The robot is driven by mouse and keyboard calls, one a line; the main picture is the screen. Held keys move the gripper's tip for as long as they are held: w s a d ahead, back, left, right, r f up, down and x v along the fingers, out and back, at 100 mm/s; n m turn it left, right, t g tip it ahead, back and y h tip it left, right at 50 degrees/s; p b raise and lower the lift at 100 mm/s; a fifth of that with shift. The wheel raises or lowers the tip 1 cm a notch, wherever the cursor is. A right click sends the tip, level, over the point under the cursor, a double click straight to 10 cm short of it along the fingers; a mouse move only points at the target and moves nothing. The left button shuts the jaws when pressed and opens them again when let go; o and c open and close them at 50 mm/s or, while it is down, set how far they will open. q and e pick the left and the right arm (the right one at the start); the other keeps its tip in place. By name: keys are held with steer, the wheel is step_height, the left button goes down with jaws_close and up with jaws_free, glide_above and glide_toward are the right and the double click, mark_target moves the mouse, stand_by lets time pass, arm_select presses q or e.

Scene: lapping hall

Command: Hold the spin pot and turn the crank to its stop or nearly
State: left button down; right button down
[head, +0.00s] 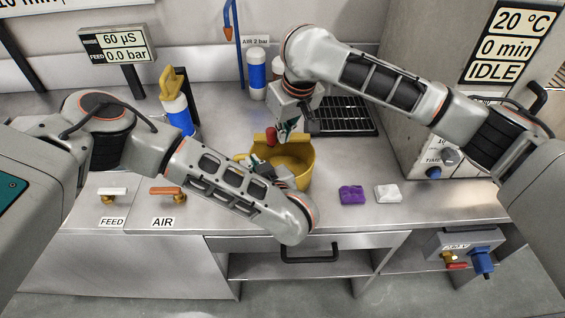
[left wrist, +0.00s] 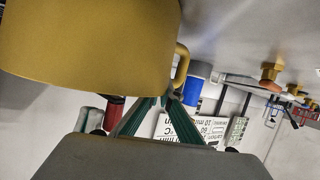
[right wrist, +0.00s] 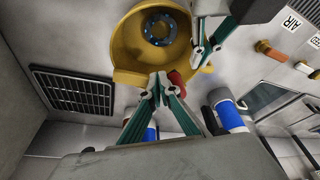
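The yellow spin pot (head: 297,178) stands on the steel bench and has a loop handle, seen in the left wrist view (left wrist: 183,68). My left gripper (head: 257,161) is at the pot's near left rim, its fingers closed together at the handle; the exact contact is partly hidden. The crank's red knob (head: 271,136) is at the pot's far left edge and also shows in the right wrist view (right wrist: 177,78). My right gripper (head: 286,132) points down beside the knob. In the right wrist view its fingertips (right wrist: 160,82) meet, with the knob just to their right; I cannot tell whether they touch.
A black grate (head: 345,117) lies behind right. Purple (head: 352,194) and white (head: 388,193) blocks lie right of the pot. Blue-and-white bottles (head: 179,115) stand behind left. FEED (head: 112,191) and AIR (head: 165,191) levers are at the front left.

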steer(key=shift+w+a, duration=0.15)
steer(key=shift+a, duration=1.15)
steer(key=shift+w+a, duration=0.55)
steer(key=shift+w, duration=0.35)
steer(key=shift+w+a, duration=0.55)
steer(key=shift+w, duration=0.3)
steer(key=shift+w+a, duration=0.55)
steer(key=shift+w, duration=0.35)
steer(key=w+d, duration=0.5)
steer(key=shift+w, duration=0.25)
stand_by(0.7)
step_height(320, 180, up, 7)
stand_by(0.9)
